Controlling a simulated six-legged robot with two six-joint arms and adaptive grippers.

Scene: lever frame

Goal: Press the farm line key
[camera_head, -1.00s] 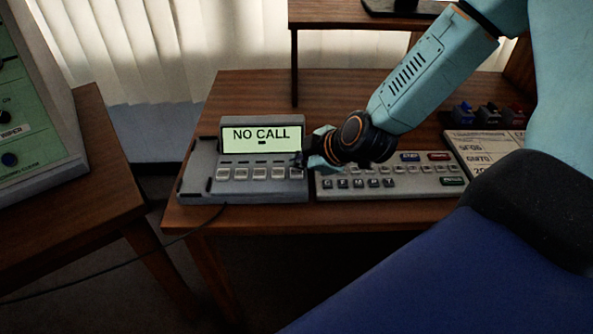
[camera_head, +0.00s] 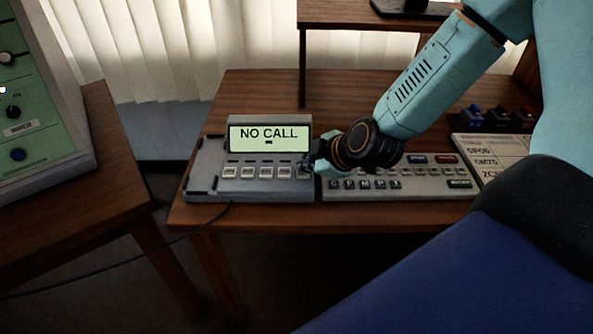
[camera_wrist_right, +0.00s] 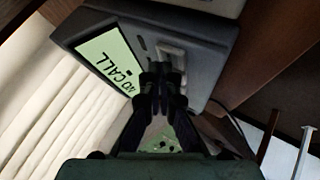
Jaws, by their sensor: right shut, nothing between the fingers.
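The grey phone unit (camera_head: 205,180) sits on the wooden desk, its lit screen (camera_head: 268,138) reading "NO CALL". A row of several pale keys (camera_head: 259,172) runs below the screen; their labels are too small to read. My right gripper (camera_head: 309,164) is shut and empty at the right end of this key row. In the right wrist view, the shut fingertips (camera_wrist_right: 161,72) are in front of the keys (camera_wrist_right: 172,54), beside the screen (camera_wrist_right: 108,58). They hide part of the row, and I cannot tell whether they touch a key. My left gripper is not in view.
A grey keyboard panel (camera_head: 415,187) lies right of the phone unit, partly under my right arm. A card with printed text (camera_head: 482,150) and coloured switches (camera_head: 497,117) are further right. A green control panel (camera_head: 30,125) stands on the left table. A cable (camera_head: 110,273) hangs between the tables.

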